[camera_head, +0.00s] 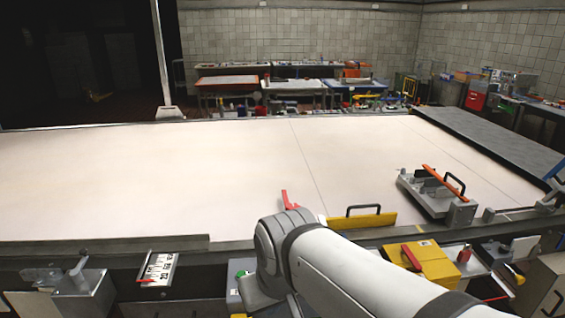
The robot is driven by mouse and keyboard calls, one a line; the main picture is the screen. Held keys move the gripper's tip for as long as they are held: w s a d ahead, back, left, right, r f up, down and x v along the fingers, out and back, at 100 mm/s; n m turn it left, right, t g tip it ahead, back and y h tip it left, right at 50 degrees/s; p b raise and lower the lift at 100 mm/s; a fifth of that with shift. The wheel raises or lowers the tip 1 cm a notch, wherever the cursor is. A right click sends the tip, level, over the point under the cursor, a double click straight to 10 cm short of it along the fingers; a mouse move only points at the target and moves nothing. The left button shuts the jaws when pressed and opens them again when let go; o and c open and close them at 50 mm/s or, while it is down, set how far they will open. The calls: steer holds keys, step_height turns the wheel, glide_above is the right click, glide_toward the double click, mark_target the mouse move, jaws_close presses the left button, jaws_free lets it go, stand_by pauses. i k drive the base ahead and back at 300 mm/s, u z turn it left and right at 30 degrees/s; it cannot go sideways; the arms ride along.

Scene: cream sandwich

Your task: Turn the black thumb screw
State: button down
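I cannot make out a black thumb screw in this view; it may be hidden or too small to tell. A grey machine fixture (428,197) with an orange bar and a black handle stands at the right of the large pale table. A yellow fence with a black handle (361,219) stands at the table's front edge. My white and grey arm enters from the bottom right and reaches the front edge. My gripper is not in view.
The large pale table (150,180) is mostly clear. A small red piece (287,200) shows just beyond my arm. A yellow box (430,262) stands in front at right, and a grey metal unit (75,295) at left. Cluttered benches (265,85) line the back.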

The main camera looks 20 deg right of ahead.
mark_target(504, 249)
steer(key=z, duration=2.3)
steer(key=k, duration=1.2)
steer(key=z, duration=0.7)
steer(key=i, duration=2.25)
steer(key=u, duration=0.6)
